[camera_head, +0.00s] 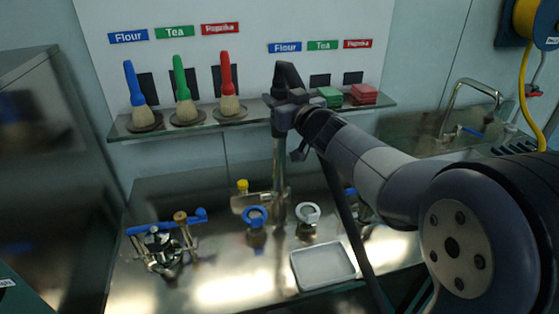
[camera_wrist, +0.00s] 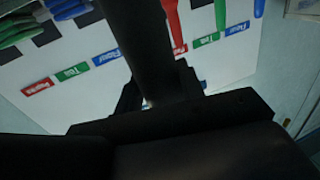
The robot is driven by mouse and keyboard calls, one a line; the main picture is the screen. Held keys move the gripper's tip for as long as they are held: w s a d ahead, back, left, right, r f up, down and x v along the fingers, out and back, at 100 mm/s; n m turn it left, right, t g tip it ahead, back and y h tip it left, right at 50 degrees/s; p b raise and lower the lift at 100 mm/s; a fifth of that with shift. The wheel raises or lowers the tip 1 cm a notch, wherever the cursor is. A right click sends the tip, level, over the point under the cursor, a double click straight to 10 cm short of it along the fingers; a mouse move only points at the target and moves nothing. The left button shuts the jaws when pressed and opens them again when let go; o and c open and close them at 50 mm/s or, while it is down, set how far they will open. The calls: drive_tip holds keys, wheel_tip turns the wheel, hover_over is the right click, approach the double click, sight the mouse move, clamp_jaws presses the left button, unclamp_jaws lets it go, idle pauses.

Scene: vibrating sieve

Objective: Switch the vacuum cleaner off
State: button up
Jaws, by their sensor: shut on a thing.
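My gripper (camera_head: 288,112) is raised at the shelf's front edge, near the middle. It is shut on a dark tube, which looks like the vacuum cleaner's wand (camera_wrist: 138,40); in the head view a grey metal pipe (camera_head: 279,165) runs straight down below the gripper toward the bench. A black hose (camera_head: 352,225) slants down behind my arm to the bottom edge. In the wrist view my gripper (camera_wrist: 158,92) shows dark fingers on either side of the tube. The vacuum cleaner's body and its switch are not visible in either view.
The shelf (camera_head: 205,128) holds blue, green and red brushes, with green (camera_head: 330,97) and red blocks at right. On the steel bench (camera_head: 225,290) are a clamp assembly (camera_head: 163,247), blue (camera_head: 255,217) and white (camera_head: 307,216) ring-shaped parts, and a tray (camera_head: 322,284). A sink tap (camera_head: 470,84) stands right.

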clamp_jaws()
